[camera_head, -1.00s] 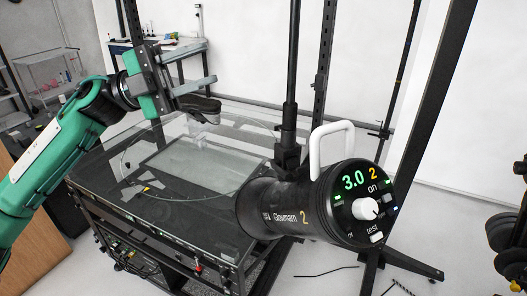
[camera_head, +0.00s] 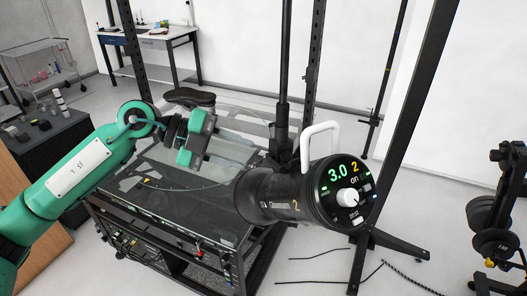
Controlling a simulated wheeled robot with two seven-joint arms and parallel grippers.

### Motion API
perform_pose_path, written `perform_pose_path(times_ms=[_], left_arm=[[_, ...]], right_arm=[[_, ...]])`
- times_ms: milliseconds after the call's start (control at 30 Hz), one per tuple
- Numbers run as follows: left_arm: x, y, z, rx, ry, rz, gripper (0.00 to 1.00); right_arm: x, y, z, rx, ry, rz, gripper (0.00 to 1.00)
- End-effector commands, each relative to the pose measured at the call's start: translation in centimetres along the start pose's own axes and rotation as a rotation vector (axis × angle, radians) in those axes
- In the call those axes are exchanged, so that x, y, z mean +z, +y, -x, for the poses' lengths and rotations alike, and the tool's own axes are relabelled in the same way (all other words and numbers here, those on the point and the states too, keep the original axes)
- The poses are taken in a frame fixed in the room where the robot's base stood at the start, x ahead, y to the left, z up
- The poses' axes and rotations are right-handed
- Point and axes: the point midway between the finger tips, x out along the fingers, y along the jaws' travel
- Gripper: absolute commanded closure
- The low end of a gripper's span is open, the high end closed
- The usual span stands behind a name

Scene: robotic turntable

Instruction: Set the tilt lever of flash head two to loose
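Flash head two (camera_head: 275,197) is a black cylinder marked "Glowmam 2", hanging on a black vertical pole (camera_head: 284,80). Its round rear panel (camera_head: 347,194) faces me with a green 3.0, an orange 2, "on", a white knob and "test". A white looped handle (camera_head: 318,140) rises above it. The dark mount (camera_head: 281,150) joins head and pole; I cannot make out the tilt lever or its setting there. My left gripper (camera_head: 228,149) is open and empty, left of the mount and apart from it, its fingers pointing right. My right gripper is not in view.
Black uprights (camera_head: 425,110) stand at the right. A workbench (camera_head: 150,40) is at the back. Dark equipment (camera_head: 492,215) stands far right.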

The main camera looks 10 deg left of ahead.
Motion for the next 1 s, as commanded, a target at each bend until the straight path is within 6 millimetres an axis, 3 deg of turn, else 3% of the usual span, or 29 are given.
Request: perform_pose_path(times_ms=[33, 300, 733, 900, 1000], left_arm=[[-0.3, -0.4, -1.0, 0.001, 0.005, 0.000, 0.65], [-0.2, -0.2, -5.1, 0.000, 0.003, 0.000, 0.65], [0.0, 0.0, -6.1, -0.001, 0.000, -0.001, 0.65], [0.0, 0.0, -6.1, -0.001, 0.000, -0.001, 0.99], [0.0, 0.0, -6.1, -0.001, 0.000, -0.001, 1.00]], right_arm=[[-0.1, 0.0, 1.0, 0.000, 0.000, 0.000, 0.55], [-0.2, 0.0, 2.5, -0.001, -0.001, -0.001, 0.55], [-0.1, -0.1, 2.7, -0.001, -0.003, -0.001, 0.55], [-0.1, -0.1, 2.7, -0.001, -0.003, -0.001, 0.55], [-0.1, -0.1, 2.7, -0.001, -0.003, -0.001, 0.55]])
